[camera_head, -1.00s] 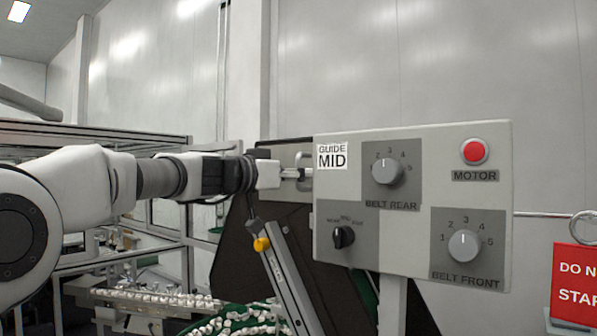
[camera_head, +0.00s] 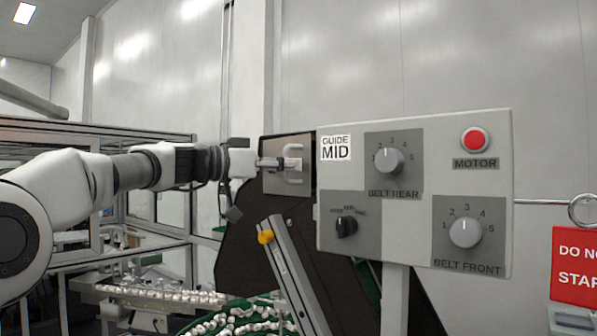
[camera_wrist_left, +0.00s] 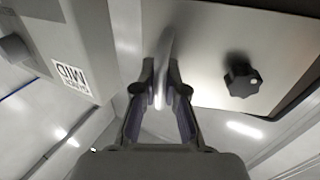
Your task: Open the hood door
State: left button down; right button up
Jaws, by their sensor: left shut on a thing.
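The hood door shows as a dark panel with a grey metal plate (camera_head: 297,184) and a pale handle (camera_head: 293,151) on it, left of the control box in the head view. My left gripper (camera_head: 272,163) reaches in from the left at the handle. In the left wrist view its two fingers (camera_wrist_left: 162,88) are closed on the thin grey handle bar (camera_wrist_left: 165,48), with the metal plate (camera_wrist_left: 210,60) beside it. A black knob (camera_wrist_left: 242,76) sits on that plate. The far side of the door is hidden. My right gripper is not in view.
The control box (camera_head: 445,135) with dials and a red motor button (camera_head: 474,139) stands right of the handle. White caps (camera_head: 165,294) fill the belt and green bowl at lower left.

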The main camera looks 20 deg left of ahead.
pick_arm(q)
jog(key=s+a+m+g+h, duration=0.2)
jog(key=s+a+g, duration=0.1)
jog(key=a, duration=0.4)
jog(key=shift+s+r+m+g+h+p, duration=0.25)
jog(key=shift+s+m+g+h+p, duration=0.05)
jog(key=shift+s+m+p, duration=0.1)
jog(key=c, duration=1.2)
grip_release()
jog(key=shift+f, duration=0.1)
